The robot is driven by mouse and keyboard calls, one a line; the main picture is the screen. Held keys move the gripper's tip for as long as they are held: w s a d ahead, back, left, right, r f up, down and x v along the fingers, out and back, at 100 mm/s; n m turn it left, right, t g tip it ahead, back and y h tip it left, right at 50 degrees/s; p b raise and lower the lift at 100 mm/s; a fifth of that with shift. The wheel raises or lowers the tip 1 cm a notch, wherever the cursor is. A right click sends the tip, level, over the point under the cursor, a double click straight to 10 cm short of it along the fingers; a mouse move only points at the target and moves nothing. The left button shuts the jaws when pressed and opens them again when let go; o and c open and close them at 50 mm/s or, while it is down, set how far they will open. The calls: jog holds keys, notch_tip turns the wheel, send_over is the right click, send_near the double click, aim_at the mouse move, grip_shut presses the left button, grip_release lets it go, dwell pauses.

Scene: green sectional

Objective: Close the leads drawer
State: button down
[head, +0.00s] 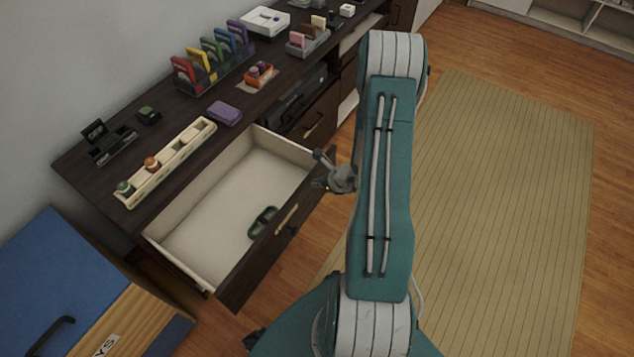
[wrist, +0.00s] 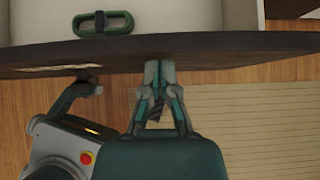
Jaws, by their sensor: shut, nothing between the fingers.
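The open drawer (head: 225,205) sticks out from the dark wooden cabinet; its pale interior holds one dark green looped item (head: 262,221) near the front. Its dark front panel (head: 240,280) has a pale strip on it; whether it names leads is too small to read. My gripper (head: 320,171) is at the far right end of that panel. In the wrist view the gripper (wrist: 159,68) is shut and empty, its fingertips at the lower edge of the drawer front (wrist: 230,48). Whether they touch it I cannot tell. The green item (wrist: 105,23) lies beyond the panel.
The cabinet top holds a cream rack (head: 167,160), a purple block (head: 224,113), colored cards in a dark holder (head: 215,65) and an orange holder (head: 258,75). A blue box (head: 60,270) stands at lower left. A striped rug (head: 500,200) covers open floor at right.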

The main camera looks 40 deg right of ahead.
dwell(0.3)
jog(key=w+a, duration=0.3)
jog(key=w, duration=0.6)
jog(key=w+a, duration=0.4)
jog(key=w, duration=0.6)
jog(key=w+a, duration=0.3)
jog(key=w, duration=0.6)
jog(key=shift+w+a, duration=0.25)
jog(key=shift+w, duration=0.05)
jog(key=shift+r, duration=0.15)
